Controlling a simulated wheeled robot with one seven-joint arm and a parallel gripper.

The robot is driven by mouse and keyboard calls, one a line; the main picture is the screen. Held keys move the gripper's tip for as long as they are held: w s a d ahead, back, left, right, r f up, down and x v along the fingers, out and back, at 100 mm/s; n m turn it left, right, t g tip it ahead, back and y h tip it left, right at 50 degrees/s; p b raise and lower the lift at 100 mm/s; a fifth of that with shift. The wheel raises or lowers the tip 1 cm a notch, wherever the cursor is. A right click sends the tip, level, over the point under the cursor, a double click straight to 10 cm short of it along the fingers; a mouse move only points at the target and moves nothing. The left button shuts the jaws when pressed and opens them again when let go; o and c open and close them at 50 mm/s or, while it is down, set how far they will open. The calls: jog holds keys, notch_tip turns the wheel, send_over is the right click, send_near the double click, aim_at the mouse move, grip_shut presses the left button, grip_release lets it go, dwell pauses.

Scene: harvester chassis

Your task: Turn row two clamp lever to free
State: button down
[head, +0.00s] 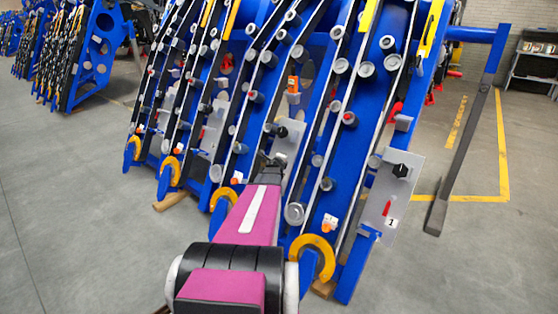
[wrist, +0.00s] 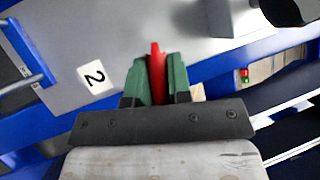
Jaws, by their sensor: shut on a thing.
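The row two clamp lever (wrist: 156,52) is a slim red handle in the wrist view, on a grey panel (wrist: 150,25) with a white "2" label (wrist: 96,77). My gripper (wrist: 157,75) has its green fingers shut on both sides of the lever, with the red tip showing just beyond them. In the head view my arm reaches up to the row two panel (head: 292,127), which carries a black knob (head: 283,131). My gripper (head: 274,162) shows only in part there, and the lever is hidden behind it.
To the right stands a panel marked "1" (head: 416,172) with a black knob (head: 400,170) and a red lever (head: 387,207). Blue sloping rails with rollers surround the arm. Orange hooks (head: 312,243) stick out at the rails' lower ends. Grey floor (head: 80,210) is free at left.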

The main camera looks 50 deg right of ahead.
jog(key=c, duration=1.1)
grip_release()
jog(key=shift+o, duration=0.2)
jog(key=shift+a, duration=0.1)
jog(key=v, duration=1)
jog(key=shift+s+a, duration=0.15)
jog(key=shift+a, duration=0.15)
